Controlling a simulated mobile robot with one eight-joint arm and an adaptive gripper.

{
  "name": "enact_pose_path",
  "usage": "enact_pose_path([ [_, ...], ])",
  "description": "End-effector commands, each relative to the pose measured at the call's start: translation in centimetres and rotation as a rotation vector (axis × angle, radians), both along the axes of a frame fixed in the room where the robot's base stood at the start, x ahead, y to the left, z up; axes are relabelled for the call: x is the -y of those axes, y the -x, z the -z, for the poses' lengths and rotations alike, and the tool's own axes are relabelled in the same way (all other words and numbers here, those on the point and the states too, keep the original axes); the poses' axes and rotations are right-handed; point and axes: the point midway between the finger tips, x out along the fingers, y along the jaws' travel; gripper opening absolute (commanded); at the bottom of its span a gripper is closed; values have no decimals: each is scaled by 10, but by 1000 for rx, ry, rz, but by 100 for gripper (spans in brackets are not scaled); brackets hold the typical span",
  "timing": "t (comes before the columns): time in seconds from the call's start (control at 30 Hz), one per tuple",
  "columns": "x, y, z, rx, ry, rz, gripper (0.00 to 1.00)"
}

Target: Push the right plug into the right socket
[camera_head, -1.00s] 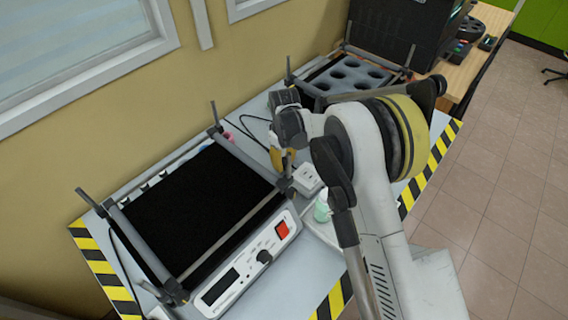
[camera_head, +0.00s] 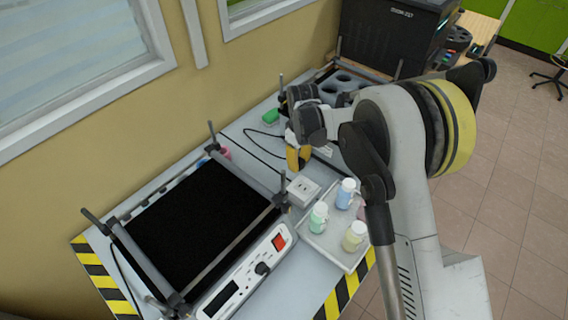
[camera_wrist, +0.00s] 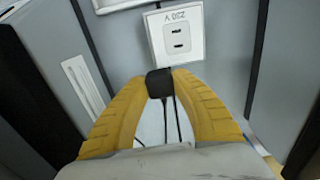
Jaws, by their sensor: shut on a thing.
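My gripper (camera_head: 298,158) has yellow fingers and is above the table, behind the white socket box (camera_head: 302,191). In the wrist view my gripper (camera_wrist: 159,88) is shut on a small black plug (camera_wrist: 159,82), with dark cables below it between the fingers. The plug looks apart from the box. The plug cannot be made out in the head view.
A black-topped device (camera_head: 200,215) with grey bars stands at left. A tray (camera_head: 318,242) with several capped bottles lies right of the box. Another rack (camera_head: 352,84) and a black machine (camera_head: 395,35) stand behind. A dark cable (camera_head: 255,150) lies near the wall.

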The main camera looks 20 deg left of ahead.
Motion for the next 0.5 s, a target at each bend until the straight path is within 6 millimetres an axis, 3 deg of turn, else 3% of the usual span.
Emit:
enact_pose_path([
  [0.2, 33, -11, -22, 0, 0, 2, 0],
  [0.5, 50, -16, -31, 0, 0, 0, 0],
])
